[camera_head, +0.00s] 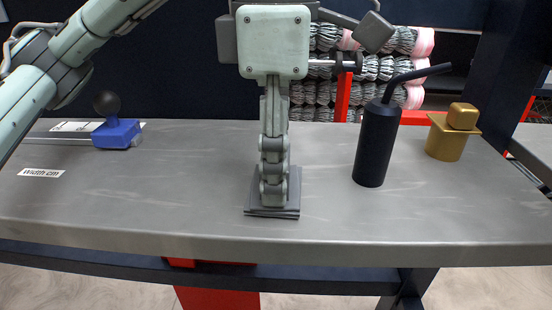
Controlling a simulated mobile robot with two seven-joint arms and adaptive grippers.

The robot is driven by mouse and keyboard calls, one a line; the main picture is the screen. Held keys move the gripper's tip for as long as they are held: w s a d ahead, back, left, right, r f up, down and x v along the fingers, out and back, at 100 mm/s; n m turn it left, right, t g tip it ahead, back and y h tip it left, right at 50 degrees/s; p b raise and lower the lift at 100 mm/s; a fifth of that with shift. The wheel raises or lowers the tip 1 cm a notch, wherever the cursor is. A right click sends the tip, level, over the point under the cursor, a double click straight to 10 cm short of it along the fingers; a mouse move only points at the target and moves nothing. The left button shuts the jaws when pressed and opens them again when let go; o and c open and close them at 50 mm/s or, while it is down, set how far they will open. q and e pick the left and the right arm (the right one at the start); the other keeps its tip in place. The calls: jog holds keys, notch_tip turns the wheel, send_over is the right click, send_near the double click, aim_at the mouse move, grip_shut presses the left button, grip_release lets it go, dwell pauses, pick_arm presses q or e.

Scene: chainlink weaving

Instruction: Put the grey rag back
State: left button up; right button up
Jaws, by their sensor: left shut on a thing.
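The grey rag (257,211) is a small, dark grey, folded flat square on the grey table near its front edge. My left gripper (274,197) points straight down at it, its fingertips at the rag, and it is shut on the rag. The fingers hide the rag's middle and part of its far side. The rag appears to lie on or just above the table top; I cannot tell which. My right gripper is not in view.
A black bottle with a bent spout (376,145) and a gold container (446,142) stand to the right. Rolls of mesh (385,68) are behind.

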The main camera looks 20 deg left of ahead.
pick_arm(q)
jog(key=shift+f, duration=0.15)
jog(key=o, duration=1.1)
